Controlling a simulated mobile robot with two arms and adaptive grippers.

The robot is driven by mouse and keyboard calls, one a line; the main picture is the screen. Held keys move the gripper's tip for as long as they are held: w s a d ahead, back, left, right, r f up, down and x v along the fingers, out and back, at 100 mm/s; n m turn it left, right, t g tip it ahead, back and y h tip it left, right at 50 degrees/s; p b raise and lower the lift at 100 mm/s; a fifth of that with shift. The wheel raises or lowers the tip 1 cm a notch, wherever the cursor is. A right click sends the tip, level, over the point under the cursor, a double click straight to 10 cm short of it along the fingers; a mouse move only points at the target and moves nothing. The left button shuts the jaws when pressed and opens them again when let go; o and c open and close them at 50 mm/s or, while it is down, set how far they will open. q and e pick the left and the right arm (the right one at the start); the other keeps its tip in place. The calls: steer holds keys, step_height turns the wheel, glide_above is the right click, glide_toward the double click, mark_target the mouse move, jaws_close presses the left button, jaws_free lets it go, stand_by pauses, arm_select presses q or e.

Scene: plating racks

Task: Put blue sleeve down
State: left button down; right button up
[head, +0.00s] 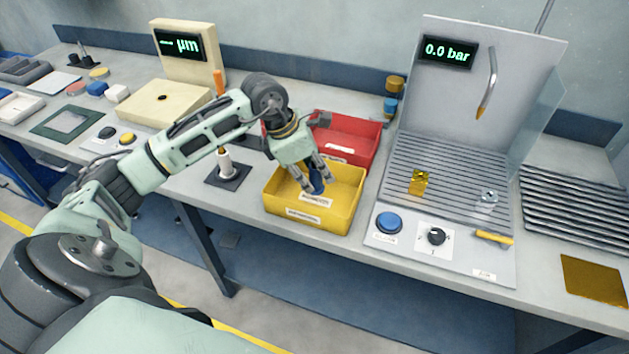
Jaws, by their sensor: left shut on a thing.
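The blue sleeve (317,182) is small and dark blue, partly hidden by the fingers. My left gripper (317,187) is shut on it and points down over the yellow bin (343,220). The sleeve shows within the bin's opening; I cannot tell whether it touches the bin's floor. My right gripper is not in view.
A red bin (368,132) stands just behind the yellow bin. A white post on a dark base (228,175) stands left of it. A grey test station (410,150) with a ribbed deck stands to the right, holding a gold block (419,182).

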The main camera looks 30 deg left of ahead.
mark_target(314, 185)
arm_select(q)
step_height(314, 185, down, 3)
steer(key=shift+f+p, duration=0.15)
steer(key=shift+p, duration=0.5)
steer(key=shift+f, duration=0.15)
steer(key=shift+f, duration=0.1)
steer(key=shift+f+b, duration=0.15)
steer(key=shift+b, duration=0.2)
steer(key=c, duration=1.8)
jaws_free()
steer(key=shift+o, duration=1.4)
steer(key=shift+s, duration=0.1)
